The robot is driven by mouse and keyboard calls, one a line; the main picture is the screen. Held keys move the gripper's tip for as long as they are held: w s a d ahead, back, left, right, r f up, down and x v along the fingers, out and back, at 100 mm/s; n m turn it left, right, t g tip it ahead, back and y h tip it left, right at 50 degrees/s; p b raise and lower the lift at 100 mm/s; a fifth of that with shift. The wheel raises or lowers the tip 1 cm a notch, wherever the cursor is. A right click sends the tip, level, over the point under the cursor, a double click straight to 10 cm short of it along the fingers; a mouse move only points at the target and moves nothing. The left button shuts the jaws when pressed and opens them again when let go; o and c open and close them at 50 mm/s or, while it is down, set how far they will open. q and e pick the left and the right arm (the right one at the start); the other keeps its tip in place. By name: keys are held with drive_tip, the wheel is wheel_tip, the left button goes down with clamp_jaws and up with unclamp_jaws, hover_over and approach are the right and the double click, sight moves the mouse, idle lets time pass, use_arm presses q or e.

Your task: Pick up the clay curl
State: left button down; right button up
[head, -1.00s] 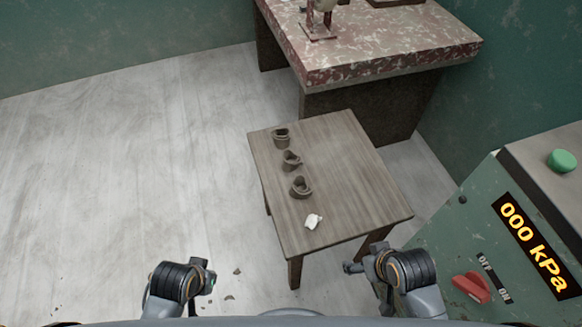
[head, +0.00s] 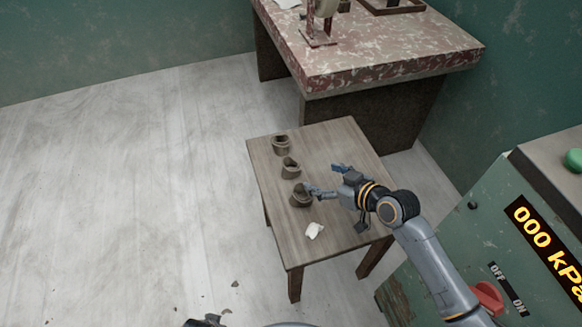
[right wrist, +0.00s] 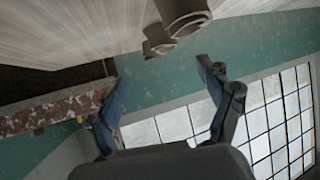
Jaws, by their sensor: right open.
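Three grey-brown clay curls stand in a row on the small wooden table (head: 345,145): a far one (head: 281,145), a middle one (head: 290,168) and a near one (head: 300,197). My right gripper (head: 324,180) is open and empty over the table, just right of the near curl. One finger appears beside or over that curl's edge; I cannot tell if they touch. In the right wrist view, two curls (right wrist: 184,15) (right wrist: 157,41) show beyond the spread fingers, not between them. My left gripper (head: 206,321) barely shows at the bottom edge.
A crumpled white scrap (head: 314,231) lies near the table's front edge. A red stone-topped bench (head: 390,50) stands behind. A green machine (head: 470,225) with a pressure display stands at the right. The table's right rear part is clear.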

sight(295, 167)
drive_tip(key=shift+w+a+f, duration=0.15)
drive_tip(key=shift+w+a, duration=0.1)
drive_tip(key=shift+w, duration=0.15)
drive_tip(key=b+x, duration=0.1)
drive_tip(key=x, duration=0.6)
drive_tip(key=shift+a+b, duration=0.1)
drive_tip(key=shift+b, duration=0.25)
drive_tip(key=x, duration=0.2)
drive_tip(key=b+x, duration=0.1)
drive_tip(key=x, duration=0.2)
drive_tip(key=shift+a, duration=0.35)
drive_tip(key=shift+w+a+f, duration=0.1)
use_arm(q)
drive_tip(key=w+r, duration=0.5)
drive_tip(key=r, duration=0.3)
drive_tip(key=shift+d+r+t, duration=0.15)
drive_tip(key=shift+d+t, duration=0.15)
drive_tip(key=shift+d, duration=0.05)
use_arm(e)
drive_tip(key=shift+c, duration=0.2)
drive_tip(key=c, duration=1.3)
